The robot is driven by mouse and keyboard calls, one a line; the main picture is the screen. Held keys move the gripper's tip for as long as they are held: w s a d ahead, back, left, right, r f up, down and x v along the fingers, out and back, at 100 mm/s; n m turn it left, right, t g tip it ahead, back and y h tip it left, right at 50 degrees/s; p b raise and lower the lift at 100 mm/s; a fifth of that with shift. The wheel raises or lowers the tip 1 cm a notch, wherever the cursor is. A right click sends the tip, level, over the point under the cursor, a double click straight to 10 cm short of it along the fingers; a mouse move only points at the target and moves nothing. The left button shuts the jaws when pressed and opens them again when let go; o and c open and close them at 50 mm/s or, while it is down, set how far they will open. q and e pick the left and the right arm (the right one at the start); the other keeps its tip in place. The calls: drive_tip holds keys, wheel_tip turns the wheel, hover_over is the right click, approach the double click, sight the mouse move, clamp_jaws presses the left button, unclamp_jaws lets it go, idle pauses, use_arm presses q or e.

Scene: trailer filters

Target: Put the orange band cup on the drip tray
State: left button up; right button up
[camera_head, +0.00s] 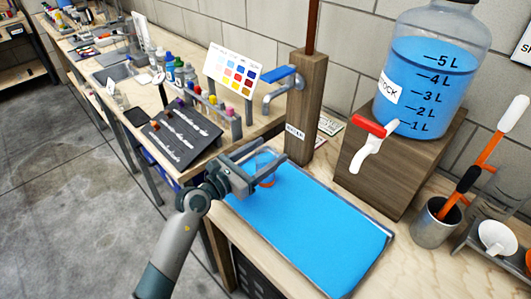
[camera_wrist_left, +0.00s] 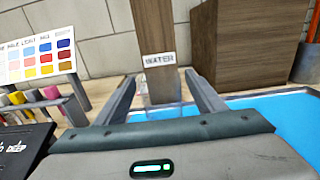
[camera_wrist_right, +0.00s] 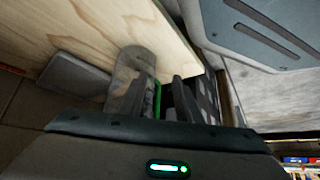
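The orange band cup (camera_head: 266,183) looks clear with an orange band. It stands at the back left end of the blue tray with a grey rim (camera_head: 310,233), which I take to be the drip tray. My left gripper (camera_head: 275,152) is at the cup, its fingers spread apart. The near finger hides part of the cup. In the left wrist view a faint clear shape shows between the two fingers (camera_wrist_left: 165,100), and I cannot see contact. My right gripper (camera_wrist_right: 165,85) shows only in its own wrist view, dark beside a wooden board; its opening is unclear.
A wooden post (camera_head: 305,110) labelled WATER with a blue tap (camera_head: 280,76) stands behind the cup. A blue jug (camera_head: 433,75) with a red-handled spigot (camera_head: 372,130) sits on a wooden block to the right. A dark rack (camera_head: 180,140) stands left. A metal pot (camera_head: 436,222) stands far right.

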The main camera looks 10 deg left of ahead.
use_arm(q)
drive_tip(key=shift+r, duration=0.15)
use_arm(e)
drive_tip(key=shift+d, duration=0.2)
use_arm(q)
drive_tip(key=shift+s+a, duration=0.2)
drive_tip(key=shift+s, duration=0.05)
drive_tip(key=v, duration=0.6)
drive_tip(key=shift+s+a+p, duration=0.15)
drive_tip(key=shift+s+p, duration=0.1)
drive_tip(key=shift+p, duration=0.1)
drive_tip(key=v, duration=0.4)
drive_tip(key=shift+s+a, duration=0.25)
drive_tip(key=shift+s, duration=0.05)
use_arm(e)
drive_tip(key=shift+s+d+f, duration=0.15)
drive_tip(key=shift+s+f, duration=0.1)
drive_tip(key=shift+s, duration=0.2)
drive_tip(key=shift+s+f+g, duration=0.15)
drive_tip(key=shift+s+g, duration=0.15)
